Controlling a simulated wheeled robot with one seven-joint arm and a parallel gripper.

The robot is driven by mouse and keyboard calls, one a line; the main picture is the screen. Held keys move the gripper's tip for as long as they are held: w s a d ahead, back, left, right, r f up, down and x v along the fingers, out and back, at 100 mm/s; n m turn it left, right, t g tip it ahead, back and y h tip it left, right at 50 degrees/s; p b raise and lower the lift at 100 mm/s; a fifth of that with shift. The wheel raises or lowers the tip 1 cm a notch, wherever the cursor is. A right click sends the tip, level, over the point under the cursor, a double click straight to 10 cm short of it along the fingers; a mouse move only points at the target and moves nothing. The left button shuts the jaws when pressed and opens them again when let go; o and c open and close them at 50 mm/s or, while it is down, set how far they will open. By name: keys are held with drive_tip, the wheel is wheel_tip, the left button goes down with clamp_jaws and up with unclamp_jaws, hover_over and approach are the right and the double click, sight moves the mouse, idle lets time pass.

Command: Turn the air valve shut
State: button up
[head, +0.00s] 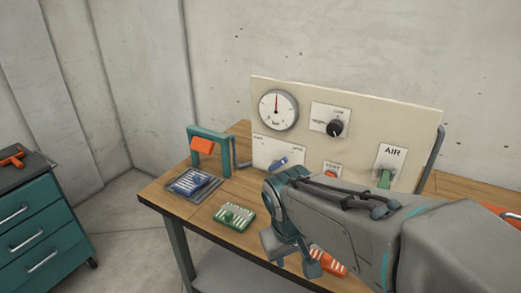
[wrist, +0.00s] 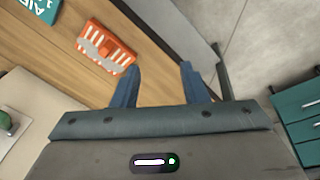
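The air valve's green handle (head: 384,178) sits on a white plate marked AIR (head: 391,153) at the right of the upright panel. The visible part of the handle looks about upright; its lower end is close to or behind my arm in the head view. My gripper (head: 291,260) is over the front of the table, left of and nearer than the valve. In the wrist view my gripper (wrist: 159,74) has its two blue fingers apart with nothing between them.
The cream panel (head: 350,100) carries a gauge (head: 278,110), a black knob (head: 335,128), a blue lever (head: 280,164) and an orange button (head: 330,171). An orange block (head: 328,261), a green block (head: 234,216) and a blue block (head: 189,181) lie on the table. A teal cabinet (head: 40,228) stands left.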

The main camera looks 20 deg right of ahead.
drive_tip(key=w+d+f+n+g+h+b, duration=0.1)
drive_tip(key=w+d+f+n+h, duration=0.2)
drive_tip(key=d+h, duration=0.15)
drive_tip(key=n+t+h+b, duration=0.4)
drive_tip(key=n+t+h, duration=0.3)
drive_tip(key=n+t, duration=0.6)
approach(281, 163)
drive_tip(key=shift+n+g, duration=0.5)
drive_tip(key=shift+n, duration=0.3)
drive_tip(key=x, duration=0.3)
drive_tip(key=p+x, duration=0.1)
drive_tip(key=x, duration=0.6)
drive_tip(key=shift+w+d+r+p, duration=0.1)
drive_tip(key=shift+w+r+p, duration=0.15)
drive_tip(key=shift+w+p, duration=0.1)
clamp_jaws()
